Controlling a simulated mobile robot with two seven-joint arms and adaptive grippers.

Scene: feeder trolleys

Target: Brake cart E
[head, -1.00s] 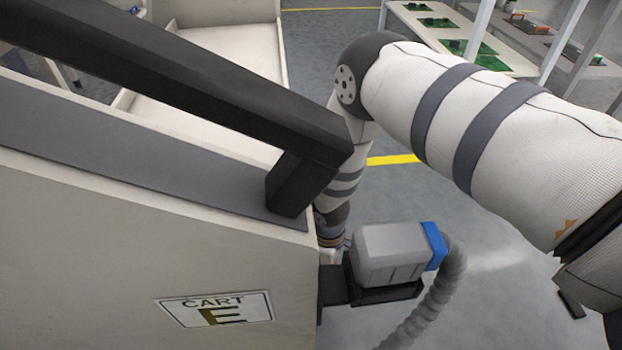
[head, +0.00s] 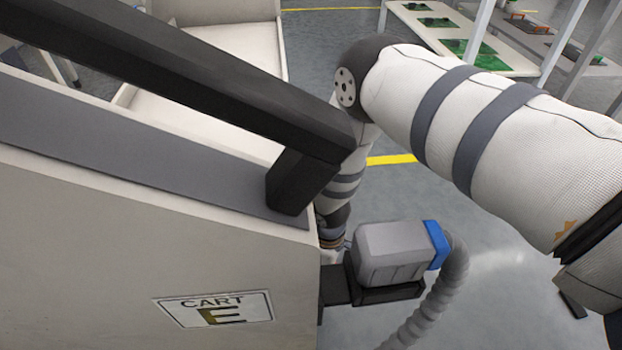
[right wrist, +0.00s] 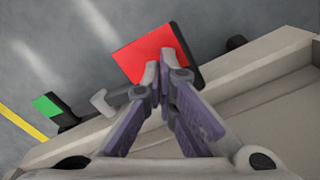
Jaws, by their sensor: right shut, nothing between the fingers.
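Cart E is the pale cart (head: 100,230) filling the left of the head view. Its label plate (head: 215,308) reads "CART E", and a black push handle (head: 190,85) runs along its top. In the right wrist view, a red plate (right wrist: 148,50) and a smaller green plate (right wrist: 48,105) stick out from the cart's side. A light grey lever (right wrist: 103,102) on a dark bar sits between them, closer to red. My right gripper (right wrist: 158,72) is shut and empty, its tips over the red plate's lower edge. The cart hides it in the head view. My left gripper is out of view.
A grey box with a blue end (head: 395,252) and a ribbed hose (head: 440,290) stands on a black bracket at the cart's near corner. A table with green boards (head: 470,50) is at the back right. Grey floor lies between.

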